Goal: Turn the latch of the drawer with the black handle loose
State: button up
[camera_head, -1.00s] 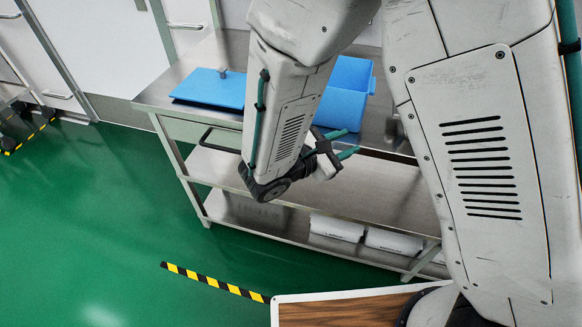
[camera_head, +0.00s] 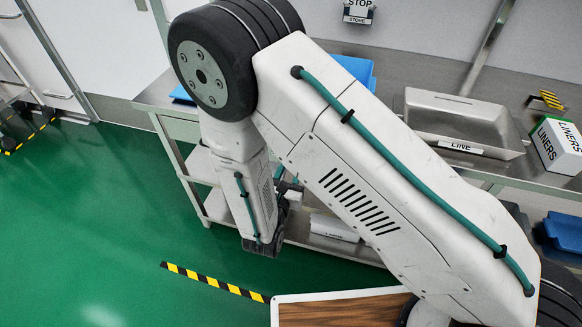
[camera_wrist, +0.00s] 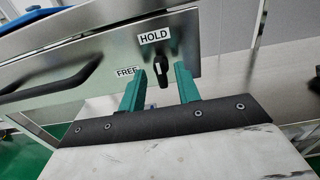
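In the wrist view, the metal drawer front (camera_wrist: 100,65) carries a black bar handle (camera_wrist: 58,88) at the left. To the right of it is a small black latch knob (camera_wrist: 162,68), upright below the HOLD label (camera_wrist: 154,35). The FREE label (camera_wrist: 126,72) is at its lower left. My gripper (camera_wrist: 161,76) is open, with one green finger on each side of the latch in the picture. I see no clear contact, and cannot tell how deep the fingers reach. In the head view, my arm hides the drawer front and most of the gripper.
In the head view, the steel bench (camera_head: 155,96) holds a steel basin (camera_head: 455,120) and a LINERS box (camera_head: 556,145) at the right. Blue bins (camera_head: 357,68) are partly hidden behind my arm. White boxes (camera_head: 333,228) lie on the lower shelf.

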jog(key=shift+w+d, duration=0.2)
jog(key=shift+w, duration=0.4)
grip_shut()
